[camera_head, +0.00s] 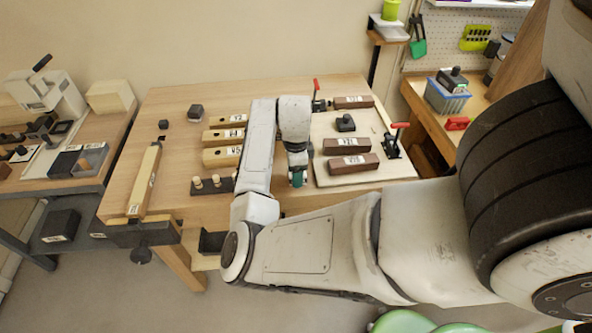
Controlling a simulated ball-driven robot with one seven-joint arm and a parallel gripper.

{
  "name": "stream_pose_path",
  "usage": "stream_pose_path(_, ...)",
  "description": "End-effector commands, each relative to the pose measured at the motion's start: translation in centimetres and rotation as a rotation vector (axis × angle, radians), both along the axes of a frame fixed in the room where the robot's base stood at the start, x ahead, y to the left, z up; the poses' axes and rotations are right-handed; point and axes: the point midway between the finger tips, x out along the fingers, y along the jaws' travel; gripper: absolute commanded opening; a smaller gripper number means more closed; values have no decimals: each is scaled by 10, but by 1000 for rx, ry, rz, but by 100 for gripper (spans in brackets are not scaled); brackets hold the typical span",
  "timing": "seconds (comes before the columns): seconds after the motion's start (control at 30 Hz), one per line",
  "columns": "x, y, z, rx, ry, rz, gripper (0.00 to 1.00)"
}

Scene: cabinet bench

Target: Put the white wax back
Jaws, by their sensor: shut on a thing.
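My gripper (297,178) points down over the front edge of the wooden bench, just left of the pale board. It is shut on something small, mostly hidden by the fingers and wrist. A teal patch shows at the fingertips, and I cannot tell whether it belongs to the gripper or to the held thing. I cannot make out the white wax for sure. A dark holder (226,185) with two short tan pegs (206,183) standing in it sits at the bench's front edge, left of the gripper and partly behind my arm.
Pale labelled blocks (222,157) lie left of my arm. Brown labelled blocks (353,164), red-handled clamps (397,135) and a dark block (346,122) are on the pale board (322,128). A long wooden bar (144,180) lies at the left. The bench's back left is mostly clear.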

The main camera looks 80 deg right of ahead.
Motion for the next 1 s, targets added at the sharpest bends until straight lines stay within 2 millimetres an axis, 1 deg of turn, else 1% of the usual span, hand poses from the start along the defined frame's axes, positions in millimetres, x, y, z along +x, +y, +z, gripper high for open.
stream_pose_path(0.5, 0, 0, -2, 0, 0, 0, 24)
stream_pose_path(0.87, 0, 0, -8, 0, 0, 1, 24)
stream_pose_path(0.9, 0, 0, -8, 0, 0, 1, 59)
stream_pose_path(1.0, 0, 0, -8, 0, 0, 1, 69)
